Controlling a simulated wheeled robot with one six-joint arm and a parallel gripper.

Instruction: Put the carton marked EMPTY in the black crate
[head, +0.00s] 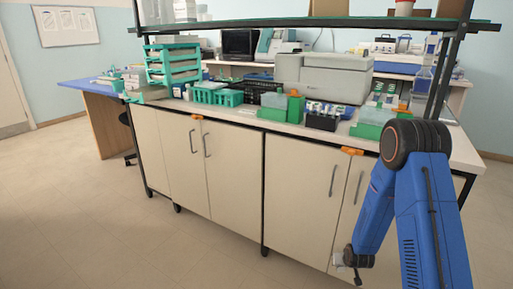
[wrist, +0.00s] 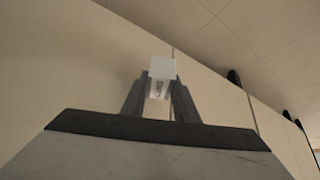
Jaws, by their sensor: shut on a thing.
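My gripper (wrist: 158,98) is shut on a small white carton (wrist: 162,68) in the wrist view. The carton has a pale top and a dark marking on the side facing the camera, too small to read. In the head view my gripper (head: 346,262) is low in front of the cabinet doors, well below the bench top, and a small pale bit of the carton shows at its tip. A dark crate-like thing (head: 257,88) stands on the bench behind a green rack; I cannot tell for sure that it is the black crate.
The bench top (head: 178,103) is crowded: a green rack (head: 216,95), a grey machine (head: 323,76), a black rack (head: 320,122) with bottles and green trays (head: 372,128). A shelf (head: 300,21) runs above. The floor (head: 90,220) at the left is clear.

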